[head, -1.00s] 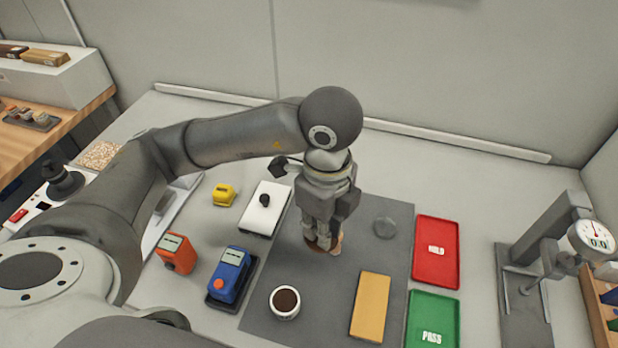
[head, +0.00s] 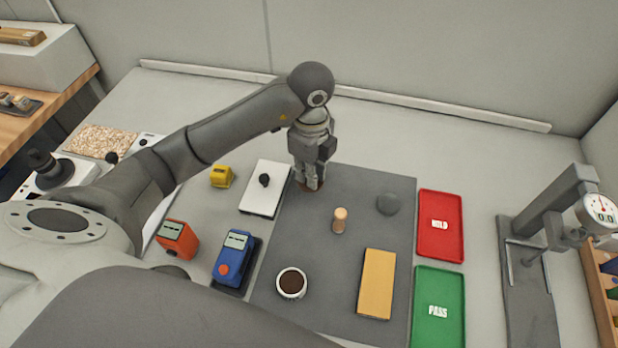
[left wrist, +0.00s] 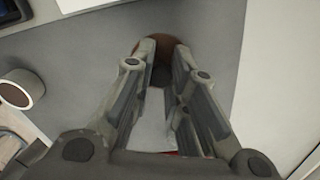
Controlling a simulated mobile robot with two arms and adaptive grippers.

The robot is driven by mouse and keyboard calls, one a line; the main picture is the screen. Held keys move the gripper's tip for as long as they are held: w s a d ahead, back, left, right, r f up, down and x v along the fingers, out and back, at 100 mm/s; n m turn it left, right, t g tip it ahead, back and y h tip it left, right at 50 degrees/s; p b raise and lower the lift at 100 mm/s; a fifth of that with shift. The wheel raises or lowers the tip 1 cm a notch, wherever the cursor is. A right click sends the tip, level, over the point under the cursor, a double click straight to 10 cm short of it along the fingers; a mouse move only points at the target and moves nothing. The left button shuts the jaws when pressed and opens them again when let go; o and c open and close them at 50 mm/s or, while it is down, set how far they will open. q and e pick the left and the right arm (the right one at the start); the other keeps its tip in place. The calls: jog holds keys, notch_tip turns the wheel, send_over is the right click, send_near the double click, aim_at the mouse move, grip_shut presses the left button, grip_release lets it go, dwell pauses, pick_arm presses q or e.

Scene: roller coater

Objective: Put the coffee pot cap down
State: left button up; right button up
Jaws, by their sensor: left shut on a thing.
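The coffee pot cap looks like a round reddish-brown piece, mostly hidden by the fingers. It shows at the fingertips in the left wrist view (left wrist: 193,62) and as a small reddish edge in the head view. My left gripper (head: 310,186) points down over the far left part of the grey mat (head: 345,185), beside the white plate with a black knob. It is shut on the cap, also in the left wrist view (left wrist: 164,72). I cannot tell whether the cap touches the mat. My right gripper is not in view.
A wooden cylinder (head: 339,221), a dark grey round piece (head: 388,204), a cup of dark contents (head: 291,283) and a tan block (head: 376,284) are on the mat. The white plate (head: 256,197) is left. Red (head: 455,245) and green (head: 455,325) trays stand right.

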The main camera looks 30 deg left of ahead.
pick_arm(q)
jog(key=shift+w+a+f, duration=0.1)
jog(key=shift+a+f, duration=0.05)
jog(key=f, duration=0.1)
jog(key=f+p, duration=0.1)
jog(key=f, duration=0.1)
jog(key=shift+w+a+p, duration=0.3)
jog(key=shift+f, duration=0.65)
jog(key=shift+o, duration=0.9)
jog(key=shift+f, duration=0.1)
jog(key=o, duration=0.4)
jog(key=shift+o, duration=0.2)
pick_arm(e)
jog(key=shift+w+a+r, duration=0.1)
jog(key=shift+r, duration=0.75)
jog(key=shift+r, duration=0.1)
